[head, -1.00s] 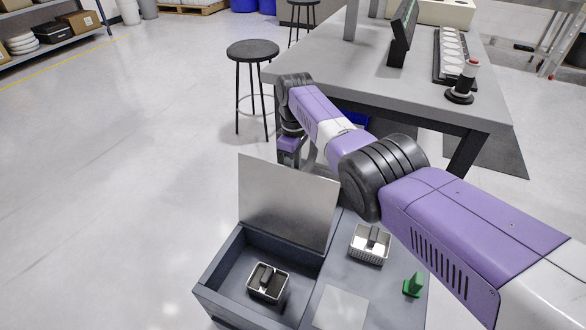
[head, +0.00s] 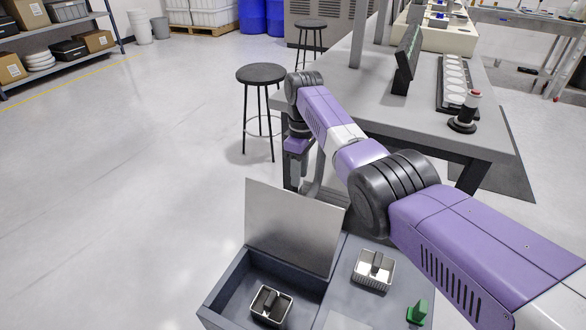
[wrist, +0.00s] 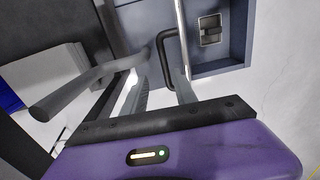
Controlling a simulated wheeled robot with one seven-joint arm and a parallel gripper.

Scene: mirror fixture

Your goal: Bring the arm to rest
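My purple arm (head: 355,155) reaches over to the far side of an open grey box (head: 228,284). The box's metal lid (head: 290,228) stands upright. My gripper (wrist: 163,85) is behind the lid, and in the head view its lower end is partly hidden. In the wrist view the two fingers are apart, with nothing held between them. A dark lid handle (wrist: 162,42) lies just beyond and near the fingertips; I cannot tell whether they touch. A small metal tray with a dark block (head: 270,304) sits inside the box.
A second metal tray (head: 373,270) and a green piece (head: 417,312) are right of the box. Open floor lies left.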

